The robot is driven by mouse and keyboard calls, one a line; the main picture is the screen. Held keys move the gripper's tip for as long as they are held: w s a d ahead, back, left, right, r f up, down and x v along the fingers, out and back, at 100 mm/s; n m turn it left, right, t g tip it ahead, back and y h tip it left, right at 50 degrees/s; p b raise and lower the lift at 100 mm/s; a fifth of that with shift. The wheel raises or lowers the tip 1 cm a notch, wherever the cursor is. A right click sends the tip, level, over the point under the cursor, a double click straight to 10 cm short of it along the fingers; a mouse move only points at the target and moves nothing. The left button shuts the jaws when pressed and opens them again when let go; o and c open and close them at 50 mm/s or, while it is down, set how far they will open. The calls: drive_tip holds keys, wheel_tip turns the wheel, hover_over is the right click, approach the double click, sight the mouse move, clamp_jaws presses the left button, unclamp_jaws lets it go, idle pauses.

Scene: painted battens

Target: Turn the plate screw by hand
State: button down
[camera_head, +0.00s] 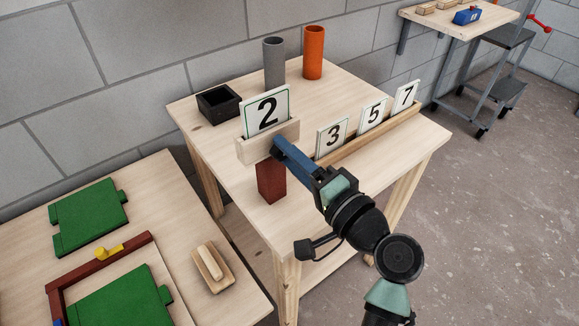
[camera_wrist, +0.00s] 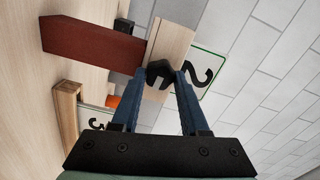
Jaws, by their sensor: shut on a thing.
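A number plate with a black 2 and a green edge (camera_head: 266,108) stands upright in a pale wooden clamp block (camera_head: 252,152) on a dark red post (camera_head: 271,184) on the table. The wrist view shows the plate (camera_wrist: 204,72), the block (camera_wrist: 172,40) and the red post (camera_wrist: 92,44) sideways. A black screw knob (camera_wrist: 160,70) sits on the block's near face. My gripper (camera_head: 277,148) reaches it from the front right, its blue fingers shut on the knob in the wrist view (camera_wrist: 160,76). In the head view the fingers hide the knob.
Plates 3 (camera_head: 332,135), 5 (camera_head: 372,113) and 7 (camera_head: 405,95) stand in a wooden rail (camera_head: 385,130) right of the post. A black box (camera_head: 218,103), grey tube (camera_head: 274,62) and orange tube (camera_head: 313,52) stand behind. The table's front right is clear.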

drive_tip(key=n+b, duration=1)
drive_tip(key=shift+n, duration=0.3)
idle(0.4)
drive_tip(key=shift+c, duration=2)
unclamp_jaws()
drive_tip(key=shift+s, duration=0.1)
drive_tip(key=v, duration=1.3)
drive_tip(key=shift+p, duration=0.45)
